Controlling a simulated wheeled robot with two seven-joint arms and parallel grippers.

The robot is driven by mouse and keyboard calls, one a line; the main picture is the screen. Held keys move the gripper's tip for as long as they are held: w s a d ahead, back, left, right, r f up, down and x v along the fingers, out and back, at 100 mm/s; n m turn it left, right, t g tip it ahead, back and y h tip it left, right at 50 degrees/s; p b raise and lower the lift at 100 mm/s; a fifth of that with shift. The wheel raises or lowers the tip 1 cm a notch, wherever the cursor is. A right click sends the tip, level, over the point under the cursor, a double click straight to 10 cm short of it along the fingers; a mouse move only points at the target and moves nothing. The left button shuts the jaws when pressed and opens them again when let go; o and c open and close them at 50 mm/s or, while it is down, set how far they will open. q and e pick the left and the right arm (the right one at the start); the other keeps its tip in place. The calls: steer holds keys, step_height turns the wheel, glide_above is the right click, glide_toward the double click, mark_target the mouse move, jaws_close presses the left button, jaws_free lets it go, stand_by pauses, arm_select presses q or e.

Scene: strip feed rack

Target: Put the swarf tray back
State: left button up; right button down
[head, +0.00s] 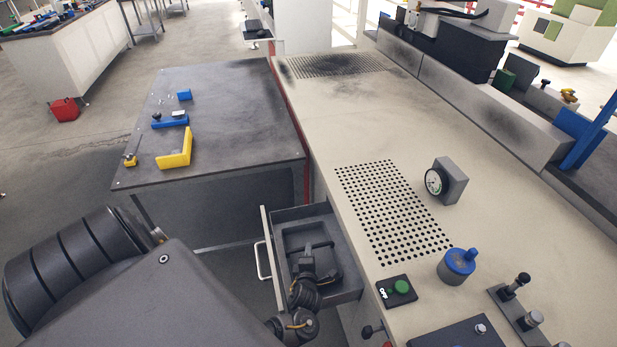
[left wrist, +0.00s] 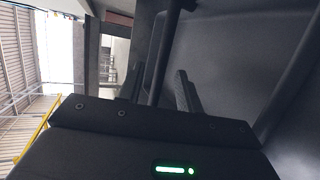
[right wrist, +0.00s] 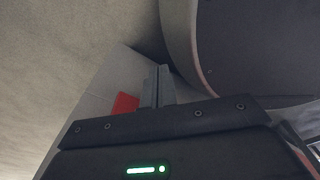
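The swarf tray (head: 293,238) is a dark grey, shallow tray sitting inside an open drawer (head: 292,213) in the side of the machine bench. A thin dark bar, which looks like its handle, rises over it. My left gripper (head: 307,250) points into the tray at this bar. In the left wrist view, the left gripper (left wrist: 160,92) has its fingers apart, with the dark bar (left wrist: 165,50) between them and a gap beside it. My right gripper (right wrist: 157,85) is shut and empty in the right wrist view, and is not seen in the head view.
The drawer's pale front with its handle (head: 261,260) stands out from the bench (head: 330,120). A dark table (head: 225,110) with yellow and blue parts is beyond it. A button box (head: 396,291), a blue-topped pot (head: 457,266) and a dial gauge (head: 446,181) stand on the bench.

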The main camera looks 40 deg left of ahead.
arm_select(q)
steer(key=v, duration=0.7)
arm_select(e)
steer(key=shift+a+r, duration=0.1)
steer(key=shift+a, duration=0.05)
steer(key=shift+d, duration=0.2)
